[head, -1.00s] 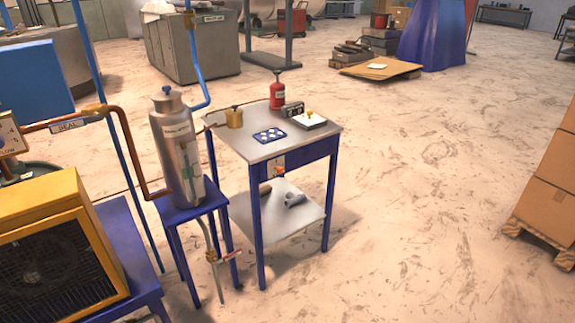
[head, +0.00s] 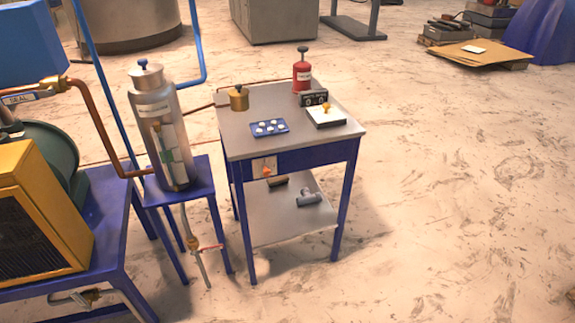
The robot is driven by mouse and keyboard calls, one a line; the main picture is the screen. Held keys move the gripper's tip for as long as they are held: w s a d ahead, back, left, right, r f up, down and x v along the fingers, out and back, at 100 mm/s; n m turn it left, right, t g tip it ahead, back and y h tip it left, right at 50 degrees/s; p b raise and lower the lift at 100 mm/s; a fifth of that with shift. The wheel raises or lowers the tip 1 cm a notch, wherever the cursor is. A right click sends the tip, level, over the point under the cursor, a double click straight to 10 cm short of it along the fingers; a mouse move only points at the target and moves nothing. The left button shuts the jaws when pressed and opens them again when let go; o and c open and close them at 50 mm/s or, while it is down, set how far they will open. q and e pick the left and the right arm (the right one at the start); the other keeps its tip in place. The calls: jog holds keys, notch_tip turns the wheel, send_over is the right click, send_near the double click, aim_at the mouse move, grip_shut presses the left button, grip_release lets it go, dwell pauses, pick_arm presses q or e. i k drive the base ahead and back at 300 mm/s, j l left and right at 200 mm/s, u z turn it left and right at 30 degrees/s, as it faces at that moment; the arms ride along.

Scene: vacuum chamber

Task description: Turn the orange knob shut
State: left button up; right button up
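A small orange knob (head: 267,171) shows on a pale plate at the front of the blue-framed table (head: 236,140), just under the tabletop's left part. It is too small to tell how far it is turned. A second orange-yellow knob-like piece (head: 326,107) sits on a white-topped black box (head: 325,118) on the tabletop. Neither of my grippers is in view.
On the tabletop are a blue tray (head: 284,131) of white pieces, a brass pot (head: 238,98) and a red canister (head: 302,75). A steel cylinder (head: 150,90) stands on a blue stand to the left. The floor (head: 450,210) right of the table is clear.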

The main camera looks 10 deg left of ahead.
aim_at(267, 172)
jog(key=i+l, duration=0.15)
jog(key=l, duration=0.25)
jog(key=i+l+u, duration=0.15)
jog(key=l, duration=0.25)
jog(key=i+l, duration=0.15)
jog(key=l, duration=0.25)
jog(key=i+l+u, duration=0.15)
jog(key=l, duration=0.3)
jog(key=i+l, duration=0.1)
jog(key=l, duration=0.3)
jog(key=i+u, duration=0.05)
